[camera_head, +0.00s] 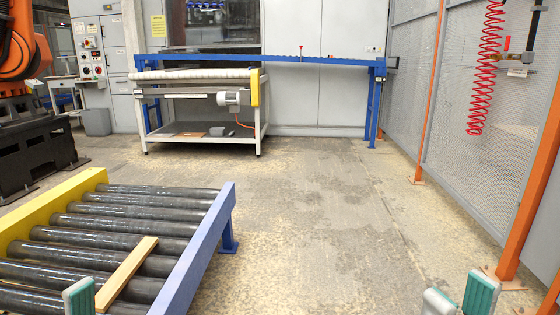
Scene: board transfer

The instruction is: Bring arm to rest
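A light wooden board (128,270) lies across the dark rollers of the roller conveyor (205,248) at the lower left. My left gripper (79,298) shows only as a grey and green fingertip at the bottom edge, beside the near end of the board. Whether it touches the board cannot be told, and the rest of it is out of frame. My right gripper (459,299) shows at the bottom right as two grey and green fingertips, set apart with nothing visible between them. It is away from the conveyor, over the floor.
A roller table with a motor (228,98) and a long blue rail (310,60) stand at the back. Orange posts (518,225) and mesh fencing bound the right side. An orange robot arm (22,45) stands at the far left. The middle floor (320,210) is clear.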

